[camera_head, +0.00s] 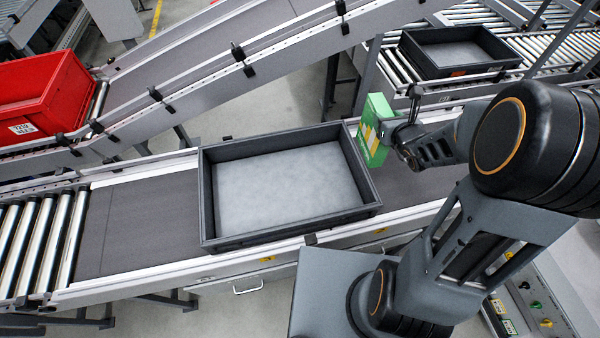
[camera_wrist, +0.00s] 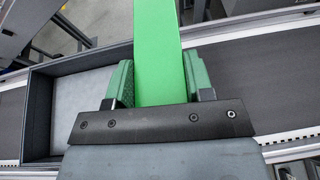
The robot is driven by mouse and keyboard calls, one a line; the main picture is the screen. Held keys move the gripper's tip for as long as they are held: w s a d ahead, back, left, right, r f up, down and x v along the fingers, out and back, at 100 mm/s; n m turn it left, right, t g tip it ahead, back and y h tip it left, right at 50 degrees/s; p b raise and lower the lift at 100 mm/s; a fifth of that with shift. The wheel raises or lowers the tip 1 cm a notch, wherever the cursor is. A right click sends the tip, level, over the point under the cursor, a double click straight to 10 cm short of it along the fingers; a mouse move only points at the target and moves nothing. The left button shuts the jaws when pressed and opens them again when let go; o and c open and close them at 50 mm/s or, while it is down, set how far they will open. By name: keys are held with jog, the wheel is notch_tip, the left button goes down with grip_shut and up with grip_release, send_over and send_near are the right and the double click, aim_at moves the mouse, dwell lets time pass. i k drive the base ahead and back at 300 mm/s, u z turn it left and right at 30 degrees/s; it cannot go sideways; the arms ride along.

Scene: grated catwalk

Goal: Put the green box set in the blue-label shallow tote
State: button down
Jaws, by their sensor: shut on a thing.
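The green box set (camera_head: 375,130) has yellow and white marks on its face in the head view. My gripper (camera_head: 391,131) is shut on it and holds it by the far right corner of a grey shallow tote (camera_head: 209,205). In the wrist view the green box (camera_wrist: 158,60) stands between the two green-padded fingers of my gripper (camera_wrist: 160,85). The tote looks empty, with a pale grey floor, and rests on the conveyor; part of it shows in the wrist view (camera_wrist: 40,115). I see no blue label on its visible sides.
A red tote (camera_head: 45,95) with a white label stands on the conveyor at the left. Another dark shallow tote (camera_head: 405,48) with an orange label is on rollers at the back right. Bare belt (camera_head: 140,220) lies left of the near tote.

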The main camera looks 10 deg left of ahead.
aim_at(295, 198)
jog(key=z, duration=2.3)
jog(key=k, duration=1.45)
jog(key=u, duration=2.25)
